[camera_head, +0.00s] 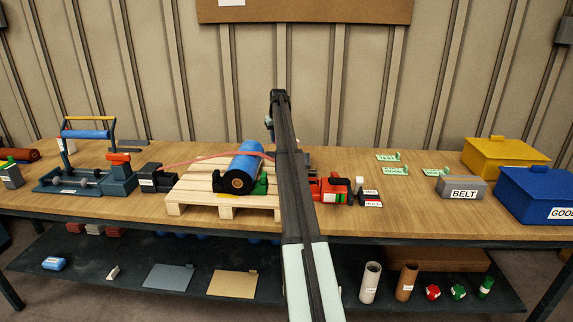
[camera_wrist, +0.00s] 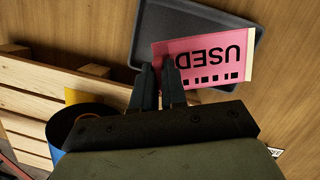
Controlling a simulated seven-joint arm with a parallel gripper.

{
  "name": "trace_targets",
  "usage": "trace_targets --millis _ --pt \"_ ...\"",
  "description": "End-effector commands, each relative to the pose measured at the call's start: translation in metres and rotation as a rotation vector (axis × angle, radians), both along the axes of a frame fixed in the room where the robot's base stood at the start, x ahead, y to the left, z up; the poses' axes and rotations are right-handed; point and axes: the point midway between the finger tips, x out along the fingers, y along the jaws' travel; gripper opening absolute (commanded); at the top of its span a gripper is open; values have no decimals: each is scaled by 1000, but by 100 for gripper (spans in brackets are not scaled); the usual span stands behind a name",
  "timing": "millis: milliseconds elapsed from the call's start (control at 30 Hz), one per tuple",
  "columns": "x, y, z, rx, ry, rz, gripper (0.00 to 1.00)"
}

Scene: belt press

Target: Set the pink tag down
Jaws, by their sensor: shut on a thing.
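The pink tag (camera_wrist: 208,54) shows in the wrist view, with "USED" printed on it upside down and a row of black marks. My gripper (camera_wrist: 160,76) is shut on the tag near its left end. A dark grey tray (camera_wrist: 152,18) lies behind the tag on the wooden table. The tag overlaps the tray in the picture, and its right end reaches about the tray's edge. I cannot tell whether the tag touches the tray. In the head view my arm hides my gripper, the tag and the tray.
A wooden pallet (camera_head: 190,197) with a blue roll (camera_head: 246,160) stands left of my arm. A red machine part (camera_head: 329,190) is just right of it. Green tags (camera_head: 395,170), a grey BELT box (camera_head: 443,186), a yellow box (camera_head: 500,157) and a blue box (camera_head: 530,198) are farther right.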

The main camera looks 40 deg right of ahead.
Motion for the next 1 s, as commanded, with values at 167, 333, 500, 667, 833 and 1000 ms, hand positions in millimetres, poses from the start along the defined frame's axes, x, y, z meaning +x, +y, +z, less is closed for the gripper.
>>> trace_targets --millis 167,333,500,667,833,1000 --pt "4 -11 -13 -2 -4 -37 0" --pt "4 -11 -34 -1 -3 -40 0" --pt "4 -11 -61 -1 -3 -39 0" --pt "4 -11 -75 -2 -5 -38 0" --pt "4 -11 -90 -1 -3 -38 0" --pt "4 -11 -109 -2 -5 -37 0"
